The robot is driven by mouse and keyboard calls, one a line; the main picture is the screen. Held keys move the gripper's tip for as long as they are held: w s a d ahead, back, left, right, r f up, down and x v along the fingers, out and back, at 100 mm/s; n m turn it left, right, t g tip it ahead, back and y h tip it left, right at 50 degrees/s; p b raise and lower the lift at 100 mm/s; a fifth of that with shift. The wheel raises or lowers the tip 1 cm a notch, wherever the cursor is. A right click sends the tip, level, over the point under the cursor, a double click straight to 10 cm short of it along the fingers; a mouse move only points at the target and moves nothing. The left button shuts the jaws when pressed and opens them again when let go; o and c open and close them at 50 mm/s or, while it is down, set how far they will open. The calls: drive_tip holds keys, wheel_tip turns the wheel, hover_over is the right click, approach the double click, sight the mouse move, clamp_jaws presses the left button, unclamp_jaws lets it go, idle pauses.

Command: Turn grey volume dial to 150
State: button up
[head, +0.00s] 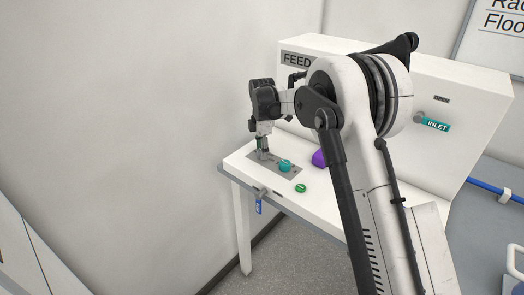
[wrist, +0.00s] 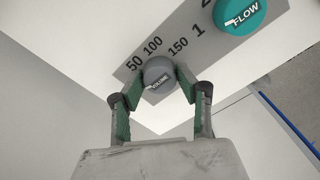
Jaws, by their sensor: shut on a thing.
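The grey volume dial (wrist: 157,73) sits on a grey panel strip (wrist: 190,48) in the wrist view, with 50, 100 and 150 printed around its upper side. A short white mark shows at the lower-left end of its VOLUME lettering; which number it selects is not clear. My gripper (wrist: 160,82) has its green-padded fingers closed on the dial from both sides. In the head view my gripper (head: 262,154) points down at the left part of the panel and hides the dial.
A teal FLOW dial (wrist: 240,14) is close to the right; it also shows in the head view (head: 285,166). A green knob (head: 300,188) and a purple object (head: 319,158) are further right. The white FEED cabinet (head: 440,90) stands behind. A blue tag (head: 259,206) hangs at the front edge.

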drive_tip(key=shift+m+b, duration=0.3)
drive_tip(key=shift+m, duration=0.1)
drive_tip(key=shift+f+m+b, duration=0.15)
drive_tip(key=shift+m+b, duration=0.55)
drive_tip(key=shift+m, duration=0.2)
drive_tip(key=m+b, duration=0.2)
drive_tip(key=m, duration=0.2)
drive_tip(key=shift+m, duration=0.3)
drive_tip(key=m+b, duration=0.2)
drive_tip(key=m, duration=0.2)
drive_tip(key=m+b, duration=0.1)
drive_tip(key=m, duration=0.3)
drive_tip(key=m+b, duration=0.1)
drive_tip(key=m, duration=0.6)
drive_tip(key=shift+w, duration=0.1)
drive_tip(key=m, duration=0.4)
drive_tip(key=shift+b, duration=0.35)
drive_tip(key=shift+d+m, duration=0.1)
drive_tip(key=shift+m, duration=1.8)
